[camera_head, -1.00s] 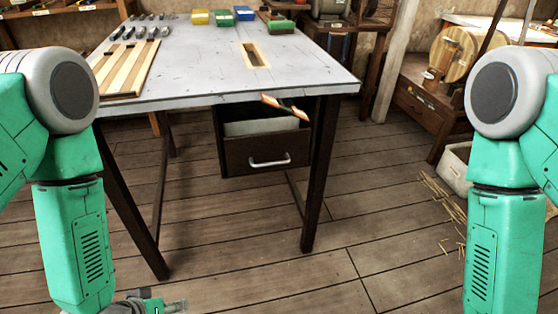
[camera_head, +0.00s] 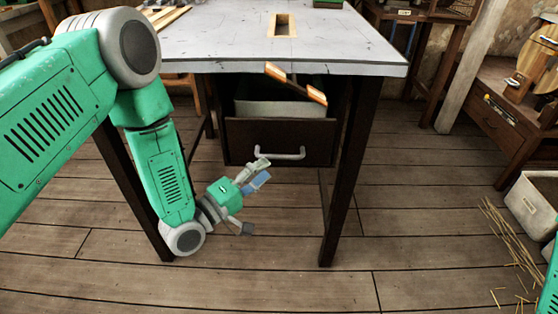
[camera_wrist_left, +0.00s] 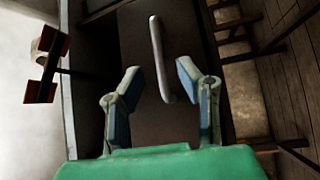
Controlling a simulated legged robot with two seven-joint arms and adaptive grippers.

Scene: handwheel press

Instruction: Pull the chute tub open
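The chute tub (camera_head: 252,140) is a dark drawer-like box with a pale inside, hanging under the table below a slot. Its pale bar handle (camera_head: 280,154) is on the front face. My left gripper (camera_head: 262,200) is in front of the tub, a little below and left of the handle, apart from it. In the left wrist view the handle (camera_wrist_left: 160,60) runs up the dark tub front (camera_wrist_left: 137,75), ahead of my open left fingers (camera_wrist_left: 157,88), with nothing between them. My right gripper is not in view; only a piece of my right arm shows at the right edge.
The grey table (camera_head: 240,48) stands over the tub, with a slot (camera_head: 284,25) in its top and dark legs (camera_head: 348,180). A tilted orange-ended piece (camera_head: 296,84) sits above the tub. A whitish bin (camera_head: 535,205) and straw lie at right. The floor in front is clear.

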